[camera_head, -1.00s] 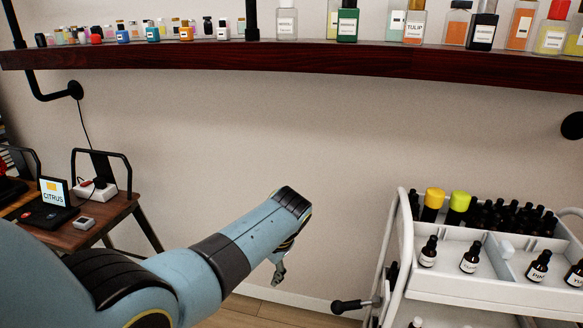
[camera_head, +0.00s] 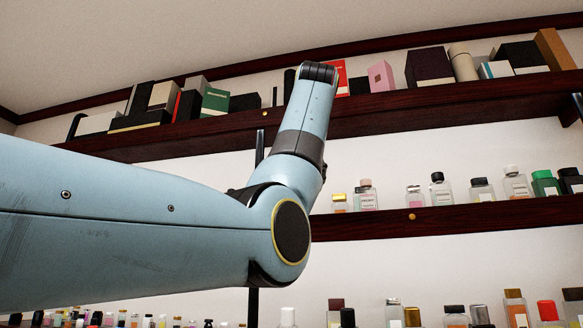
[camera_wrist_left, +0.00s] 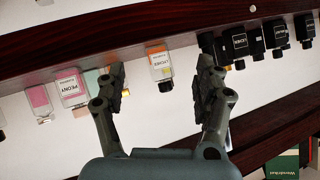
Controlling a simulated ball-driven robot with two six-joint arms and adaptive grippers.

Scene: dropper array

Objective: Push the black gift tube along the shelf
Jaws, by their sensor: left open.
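A black upright tube (camera_head: 289,84), likely the black gift tube, stands on the top shelf (camera_head: 390,108) in the head view, just left of my left wrist, which partly crowds it. My left arm reaches up in front of the top shelf, and its gripper is hidden behind the wrist there. In the left wrist view my left gripper (camera_wrist_left: 160,78) is open, with nothing between its fingers. The tube cannot be made out in that view. My right gripper is not in view.
On the top shelf, a green box (camera_head: 215,102) and several dark boxes stand left of the tube. A red box (camera_head: 341,78) and pink box (camera_head: 381,77) stand right of my wrist. Perfume bottles line the middle shelf (camera_head: 440,221); bottles and shelf edges fill the left wrist view.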

